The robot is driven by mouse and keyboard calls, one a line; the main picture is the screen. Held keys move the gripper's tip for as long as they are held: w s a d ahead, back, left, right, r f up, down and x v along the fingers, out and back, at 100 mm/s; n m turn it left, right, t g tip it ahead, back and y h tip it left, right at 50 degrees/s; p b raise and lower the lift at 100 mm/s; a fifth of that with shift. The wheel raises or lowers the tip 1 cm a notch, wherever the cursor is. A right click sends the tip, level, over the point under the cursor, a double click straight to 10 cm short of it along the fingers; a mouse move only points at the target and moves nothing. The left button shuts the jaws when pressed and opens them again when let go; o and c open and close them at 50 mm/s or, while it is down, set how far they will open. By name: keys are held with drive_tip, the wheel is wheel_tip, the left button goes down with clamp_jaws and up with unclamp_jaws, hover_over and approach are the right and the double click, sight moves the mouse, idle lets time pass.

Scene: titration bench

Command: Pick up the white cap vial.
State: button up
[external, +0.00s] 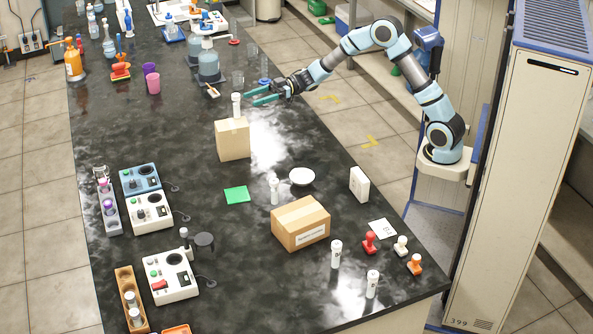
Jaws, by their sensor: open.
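A white vial with a white cap (236,105) stands upright at a small cardboard box (232,141). It seems to rest on the box top, though it could stand just behind it. My gripper (250,96) reaches in from the right with its teal fingers apart. The fingertips point left at the vial, close to its upper part. No contact can be made out. Similar white vials stand upright farther forward: one beside the white bowl (274,190), and two near the front right, (336,254) and (372,284).
A larger cardboard box (300,223), a white bowl (302,176) and a green pad (236,194) lie on the dark bench. Grey-blue bottles (208,66) and glass beakers (238,80) stand behind my gripper. Bench left of the small box is clear.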

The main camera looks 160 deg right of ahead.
sight(230, 120)
drive_tip(key=p+x, duration=0.1)
drive_tip(key=x, duration=0.6)
drive_tip(key=p+x, duration=0.1)
drive_tip(key=x, duration=0.3)
drive_tip(key=shift+f+p, duration=0.3)
drive_tip(key=shift+f, duration=0.05)
clamp_jaws()
